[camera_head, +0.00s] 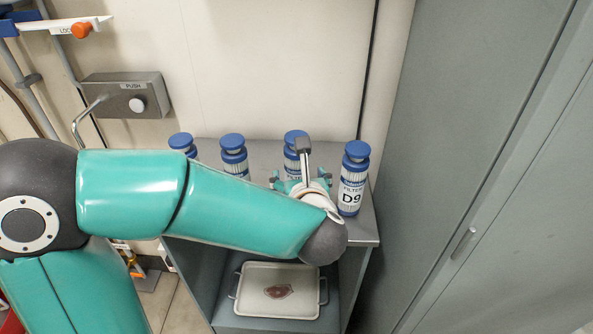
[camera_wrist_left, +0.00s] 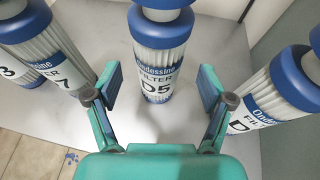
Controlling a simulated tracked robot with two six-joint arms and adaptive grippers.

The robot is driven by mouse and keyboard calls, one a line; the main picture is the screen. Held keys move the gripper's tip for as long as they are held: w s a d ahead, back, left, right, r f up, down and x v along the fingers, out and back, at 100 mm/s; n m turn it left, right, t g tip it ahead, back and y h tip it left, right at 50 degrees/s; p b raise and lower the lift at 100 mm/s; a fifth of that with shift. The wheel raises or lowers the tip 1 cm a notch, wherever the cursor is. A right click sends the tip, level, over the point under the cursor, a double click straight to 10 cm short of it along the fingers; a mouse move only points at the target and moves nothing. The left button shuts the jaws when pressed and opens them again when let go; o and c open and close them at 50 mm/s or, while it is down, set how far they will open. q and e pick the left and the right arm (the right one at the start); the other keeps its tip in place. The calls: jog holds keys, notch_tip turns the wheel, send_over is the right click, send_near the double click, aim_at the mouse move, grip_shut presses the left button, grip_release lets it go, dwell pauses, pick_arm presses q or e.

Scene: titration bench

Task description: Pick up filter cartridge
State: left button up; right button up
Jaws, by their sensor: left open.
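Several white filter cartridges with blue caps stand upright in a row on a grey cabinet top. The one marked D5 (camera_wrist_left: 158,58) is centred in the left wrist view, facing my open left gripper (camera_wrist_left: 160,86). Its blue cap (camera_head: 295,137) shows in the head view behind my left gripper (camera_head: 299,182), which hides its lower part. The fingers are spread to either side of it with gaps; no contact shows. Cartridge D9 (camera_head: 352,180) stands to the right. Two more cartridges, one in the middle (camera_head: 234,156) and one far left (camera_head: 183,145), stand to the left. My right gripper is out of view.
The grey cabinet top (camera_head: 262,148) sits against a pale wall. A white tray (camera_head: 254,304) with a reddish item lies on the shelf below. Tall grey cabinet doors (camera_head: 480,170) bound the right side. A wall-mounted push unit (camera_head: 125,95) is at upper left.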

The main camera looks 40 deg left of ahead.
aim_at(298, 175)
pick_arm(q)
jog(key=x, duration=0.3)
jog(key=shift+w+a+f, duration=0.2)
jog(key=shift+a+f, duration=0.1)
jog(key=c, duration=1.5)
jog(key=shift+o, duration=0.2)
jog(key=shift+r, duration=0.1)
notch_tip(298, 175, up, 20)
jog(key=p, duration=0.4)
jog(key=shift+p, duration=0.3)
jog(key=o, duration=0.6)
jog(key=c, duration=0.5)
